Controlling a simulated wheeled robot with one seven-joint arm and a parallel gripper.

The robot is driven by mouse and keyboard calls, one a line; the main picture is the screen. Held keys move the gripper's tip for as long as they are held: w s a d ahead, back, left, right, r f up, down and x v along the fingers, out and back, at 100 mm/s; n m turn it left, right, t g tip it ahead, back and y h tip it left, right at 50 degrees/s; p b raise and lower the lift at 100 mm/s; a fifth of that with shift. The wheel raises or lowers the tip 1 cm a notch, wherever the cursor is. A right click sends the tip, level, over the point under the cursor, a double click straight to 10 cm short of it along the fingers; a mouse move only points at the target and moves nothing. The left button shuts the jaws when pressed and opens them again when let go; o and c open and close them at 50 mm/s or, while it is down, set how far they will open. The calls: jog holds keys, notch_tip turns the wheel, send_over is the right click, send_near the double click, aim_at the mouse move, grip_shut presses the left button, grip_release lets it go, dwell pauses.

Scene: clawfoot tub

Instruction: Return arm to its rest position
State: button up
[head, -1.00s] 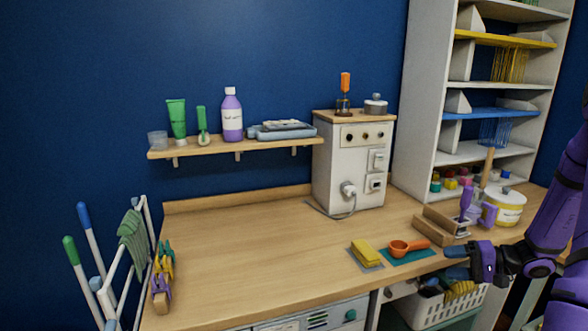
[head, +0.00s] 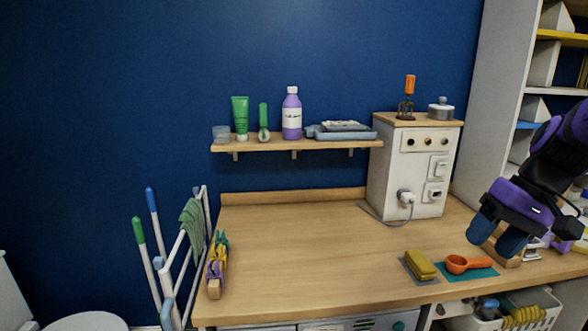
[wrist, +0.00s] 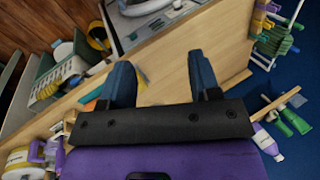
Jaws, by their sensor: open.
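My gripper (head: 497,240) is at the right of the head view, on my purple arm, over the right part of the wooden counter (head: 300,250). Its two dark blue fingers are apart with nothing between them. In the wrist view my gripper (wrist: 160,85) also shows its fingers spread and empty, with the counter's light wood behind them. The orange scoop (head: 462,263) on its teal mat lies left of and below the fingers in the head view. A wooden holder behind the gripper is partly hidden.
A yellow sponge (head: 420,265) lies on a grey mat. A white box with switches (head: 410,170) stands at the counter's back. A shelf (head: 300,143) holds bottles and tubes. A drying rack (head: 185,245) stands at the left. The counter's middle is clear.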

jog(key=s+a+r+n+t+h, duration=0.1)
jog(key=s+a+r+t+h, duration=0.3)
jog(key=s+r, duration=0.4)
jog(key=shift+s+t+h, duration=0.4)
jog(key=shift+s, duration=0.85)
jog(key=shift+a, duration=0.1)
